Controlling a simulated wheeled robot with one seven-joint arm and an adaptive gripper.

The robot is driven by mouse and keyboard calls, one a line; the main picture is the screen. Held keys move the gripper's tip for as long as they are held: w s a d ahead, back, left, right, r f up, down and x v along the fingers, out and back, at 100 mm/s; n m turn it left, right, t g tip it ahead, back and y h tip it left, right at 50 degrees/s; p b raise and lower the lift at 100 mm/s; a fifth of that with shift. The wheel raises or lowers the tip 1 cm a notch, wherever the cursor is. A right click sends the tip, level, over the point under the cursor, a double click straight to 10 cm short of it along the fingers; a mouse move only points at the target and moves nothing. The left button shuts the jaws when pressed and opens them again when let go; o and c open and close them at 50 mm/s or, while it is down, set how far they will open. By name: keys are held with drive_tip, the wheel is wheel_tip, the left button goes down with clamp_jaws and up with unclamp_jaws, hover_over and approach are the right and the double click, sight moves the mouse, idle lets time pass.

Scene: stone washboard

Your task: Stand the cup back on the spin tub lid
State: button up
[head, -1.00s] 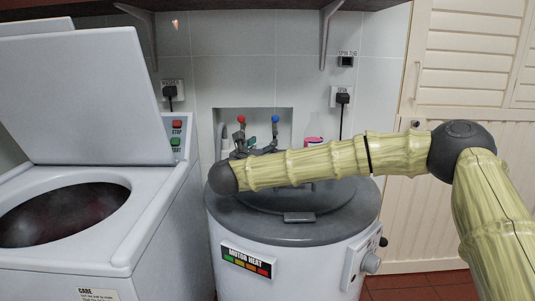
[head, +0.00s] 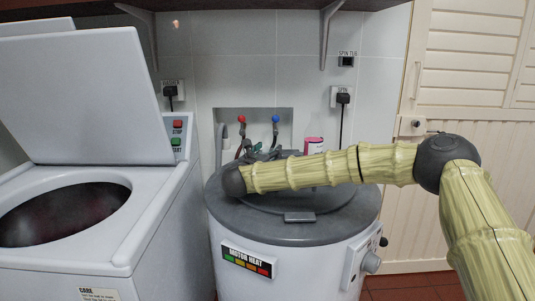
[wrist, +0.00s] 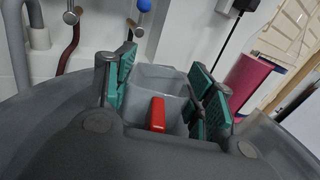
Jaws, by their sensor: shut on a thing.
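The cup (wrist: 160,83) is pale and translucent and shows between the fingers in the wrist view. A red piece (wrist: 157,113) is on or in front of its near side. My gripper (wrist: 166,92) has teal pads and is shut on the cup. In the head view my gripper (head: 266,152) is low over the far left part of the spin tub lid (head: 250,224), partly behind my arm. The cup is hidden there. I cannot tell whether its base touches the lid.
A bottle with a pink label (head: 314,146) stands behind the arm, right of the cup; it also shows in the wrist view (wrist: 246,84). Red and blue taps (head: 275,119) are in the wall recess behind. The washer (head: 150,225) with its raised lid stands left.

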drive_tip(key=shift+f, duration=0.2)
drive_tip(key=o, duration=1)
drive_tip(key=shift+r, duration=0.1)
drive_tip(key=shift+s+r, duration=0.1)
drive_tip(key=shift+r, duration=0.05)
drive_tip(key=v, duration=1.2)
